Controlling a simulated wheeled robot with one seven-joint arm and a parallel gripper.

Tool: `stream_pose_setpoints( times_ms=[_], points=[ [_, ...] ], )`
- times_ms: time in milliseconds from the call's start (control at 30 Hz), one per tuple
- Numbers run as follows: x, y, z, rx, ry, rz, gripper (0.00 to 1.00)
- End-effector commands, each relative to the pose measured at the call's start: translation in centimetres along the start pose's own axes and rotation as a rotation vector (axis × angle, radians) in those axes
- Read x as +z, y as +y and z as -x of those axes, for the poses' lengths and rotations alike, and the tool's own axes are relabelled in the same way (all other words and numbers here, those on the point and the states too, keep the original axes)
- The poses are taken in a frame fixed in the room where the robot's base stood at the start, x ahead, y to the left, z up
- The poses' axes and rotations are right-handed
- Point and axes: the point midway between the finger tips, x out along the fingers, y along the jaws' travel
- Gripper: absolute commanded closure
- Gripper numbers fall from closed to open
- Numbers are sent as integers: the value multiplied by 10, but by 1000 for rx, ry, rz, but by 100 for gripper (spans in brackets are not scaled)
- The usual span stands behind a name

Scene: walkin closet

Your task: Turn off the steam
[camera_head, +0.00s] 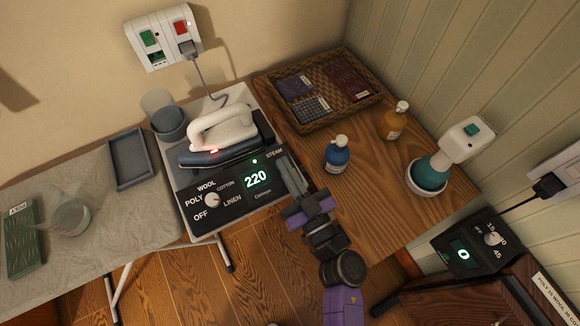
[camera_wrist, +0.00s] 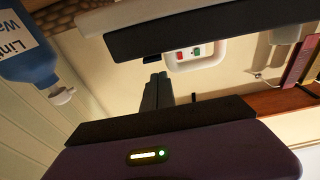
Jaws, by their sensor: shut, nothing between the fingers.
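The ironing station (camera_head: 235,205) has a front panel with a fabric dial (camera_head: 212,199), a green display (camera_head: 257,178) reading 220 and a STEAM label (camera_head: 274,154). A small green light (camera_head: 255,161) glows beside that label. The white iron (camera_head: 222,130) rests on top, with a red light showing. My gripper (camera_head: 283,165) is shut and empty, its tips at the panel's right end near the STEAM label. I cannot tell if they touch it. The fingers cover part of the panel there. The wrist view shows the closed fingers (camera_wrist: 157,92).
A wall socket (camera_head: 165,38) has green and red switches and a plugged cord; it also shows in the wrist view (camera_wrist: 195,52). A blue bottle (camera_head: 337,157) stands right of my gripper. A wicker tray (camera_head: 320,90), amber bottle (camera_head: 394,122) and steamer (camera_head: 450,150) share the wooden top.

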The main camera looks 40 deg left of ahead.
Motion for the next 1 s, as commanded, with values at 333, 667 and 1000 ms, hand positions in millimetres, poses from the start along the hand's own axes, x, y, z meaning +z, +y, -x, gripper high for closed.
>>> stream_pose_setpoints(
  times_ms=[333, 667, 1000],
  points=[
    [-28, -6, 36, 3, -1, 0, 100],
    [-40, -7, 83, 1, 0, 0, 100],
    [-42, -6, 89, 1, 1, 0, 100]
  ],
)
